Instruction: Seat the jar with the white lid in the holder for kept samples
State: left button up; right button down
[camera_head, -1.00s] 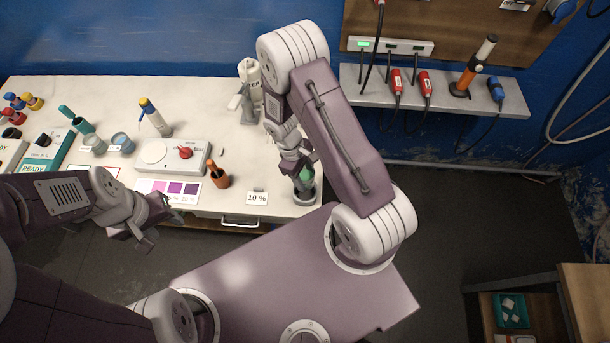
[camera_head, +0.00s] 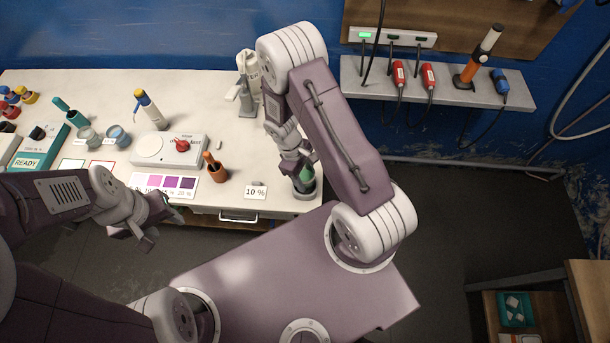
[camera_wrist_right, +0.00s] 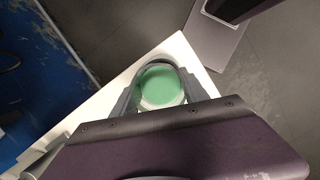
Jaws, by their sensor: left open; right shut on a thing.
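My right gripper (camera_head: 298,163) is shut on a jar (camera_head: 306,173) that looks green, at the table's right front corner. In the right wrist view, the jar (camera_wrist_right: 160,86) shows a round green face with a pale rim, between the two grey fingers of the right gripper (camera_wrist_right: 160,92). A white lid is not clear to see. A grey round holder (camera_head: 304,193) is directly below the jar; the gripper hides part of both, and I cannot tell how deep the jar sits. My left gripper (camera_head: 146,232) is open and empty, in front of the table.
A white device with a red knob (camera_head: 171,149) is mid-table. A wall shelf (camera_head: 440,84) is at right.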

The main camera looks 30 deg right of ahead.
jog(key=shift+f+b, duration=1.15)
jog(key=shift+f, duration=0.4)
dwell(2.4)
jog(key=shift+r+p, duration=0.3)
jog(key=shift+p, duration=0.1)
dwell(2.0)
jog(key=shift+f, duration=0.2)
dwell(1.5)
